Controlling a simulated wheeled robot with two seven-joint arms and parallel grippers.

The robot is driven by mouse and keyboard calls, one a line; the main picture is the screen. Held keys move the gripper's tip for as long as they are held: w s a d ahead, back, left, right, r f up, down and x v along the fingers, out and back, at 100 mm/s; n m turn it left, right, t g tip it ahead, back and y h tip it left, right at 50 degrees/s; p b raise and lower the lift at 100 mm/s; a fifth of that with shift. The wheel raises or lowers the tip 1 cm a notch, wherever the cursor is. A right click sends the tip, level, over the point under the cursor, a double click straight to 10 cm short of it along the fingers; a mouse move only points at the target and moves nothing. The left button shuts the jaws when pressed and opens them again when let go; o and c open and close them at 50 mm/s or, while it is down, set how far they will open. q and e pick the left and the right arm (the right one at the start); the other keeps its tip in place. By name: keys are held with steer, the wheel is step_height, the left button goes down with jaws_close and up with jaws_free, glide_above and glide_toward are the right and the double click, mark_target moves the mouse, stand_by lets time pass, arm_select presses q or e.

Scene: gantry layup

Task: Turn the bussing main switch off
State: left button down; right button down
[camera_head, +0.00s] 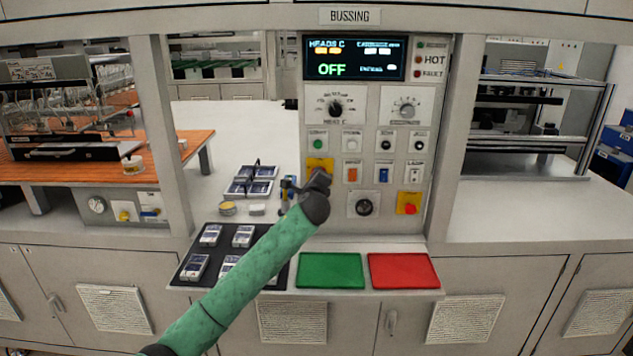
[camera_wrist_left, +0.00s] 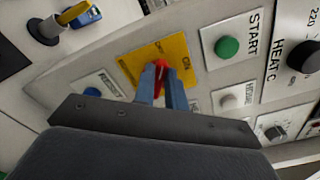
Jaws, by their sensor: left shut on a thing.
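The main switch is a red knob (camera_wrist_left: 161,69) on a yellow plate (camera_wrist_left: 134,66) marked ON and OFF in the left wrist view. My left gripper (camera_wrist_left: 162,88) is shut on the red knob, one blue-grey finger on each side. The plate also shows in the head view (camera_head: 319,162), at the left of the panel under the BUSSING sign (camera_head: 349,16); there my wrist covers the knob. The knob's exact angle is hard to read. The panel display (camera_head: 354,58) shows OFF in green. My right gripper is not in view.
A green START button (camera_wrist_left: 227,47) and other knobs sit close to the switch. A red knob on another yellow plate (camera_head: 409,203) is at the panel's lower right. Green (camera_head: 330,271) and red (camera_head: 402,271) pads and a black tray (camera_head: 211,271) lie on the shelf below.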

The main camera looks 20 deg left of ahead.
arm_select(q)
steer(key=shift+a+f+n+b, duration=0.15)
steer(key=shift+n+b, duration=0.4)
steer(key=shift+n, duration=0.65)
steer(key=shift+d+f+n+b, duration=0.15)
steer(key=shift+n+b, duration=0.4)
steer(key=shift+n, duration=0.65)
steer(key=shift+a+f+n+b, duration=0.2)
steer(key=shift+n+b, duration=0.35)
steer(key=shift+n, duration=0.65)
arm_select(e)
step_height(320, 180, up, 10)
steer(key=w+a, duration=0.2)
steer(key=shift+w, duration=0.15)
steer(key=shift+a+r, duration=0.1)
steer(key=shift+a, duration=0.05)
arm_select(q)
steer(key=c, duration=1.4)
jaws_free()
steer(key=shift+c, duration=0.2)
steer(key=shift+s, duration=0.15)
